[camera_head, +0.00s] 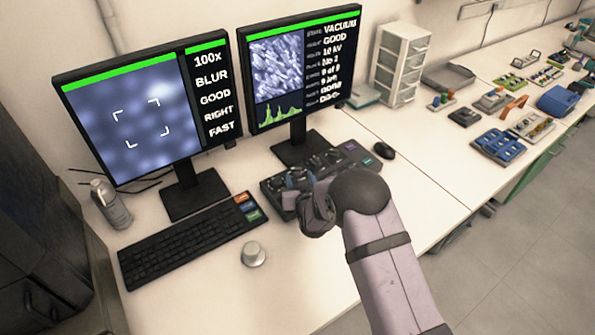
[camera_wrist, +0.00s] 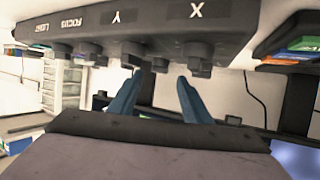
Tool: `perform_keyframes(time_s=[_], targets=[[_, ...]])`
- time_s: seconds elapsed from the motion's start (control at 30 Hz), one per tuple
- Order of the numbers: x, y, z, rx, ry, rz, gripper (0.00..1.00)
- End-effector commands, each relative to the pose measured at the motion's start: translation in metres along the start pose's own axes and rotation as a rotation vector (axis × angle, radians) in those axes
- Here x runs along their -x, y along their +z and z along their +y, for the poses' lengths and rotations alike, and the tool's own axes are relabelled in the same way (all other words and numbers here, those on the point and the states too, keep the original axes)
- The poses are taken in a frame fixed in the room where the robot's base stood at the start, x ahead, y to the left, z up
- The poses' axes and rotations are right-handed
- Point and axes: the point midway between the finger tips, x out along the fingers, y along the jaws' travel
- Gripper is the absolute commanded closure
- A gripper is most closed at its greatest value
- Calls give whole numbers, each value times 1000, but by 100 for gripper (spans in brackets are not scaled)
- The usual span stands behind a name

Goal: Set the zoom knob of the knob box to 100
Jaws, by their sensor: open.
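The dark knob box (camera_head: 357,160) lies on the desk below the right monitor, partly hidden by my arm. In the wrist view the box (camera_wrist: 150,22) is upside down along the top, with X, Y and FOCUS labels and another small label. Several dark knobs show under them; I cannot read a zoom label or its pointer. My gripper (camera_head: 297,178) is at the left part of the box. In the wrist view its blue fingers (camera_wrist: 157,92) are apart, reaching toward the knobs near X and Y. Contact with a knob is unclear. The left monitor (camera_head: 135,110) reads 100x, BLUR, GOOD, RIGHT, FAST.
A keyboard (camera_head: 185,245) lies left of the box, with a round silver knob (camera_head: 252,253) in front of it. The right monitor (camera_head: 298,75) stands close behind the box. A mouse (camera_head: 385,150) is to its right. The front desk is fairly clear.

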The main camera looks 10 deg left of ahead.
Motion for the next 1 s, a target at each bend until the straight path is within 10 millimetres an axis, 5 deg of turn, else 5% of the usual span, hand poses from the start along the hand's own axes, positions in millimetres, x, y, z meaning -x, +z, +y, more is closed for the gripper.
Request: perform_keyframes(time_s=[0.5, 1.0], targets=[[-48, 0, 0, -2, 1, -2, 56], [-57, 0, 0, -1, 0, -1, 56]])
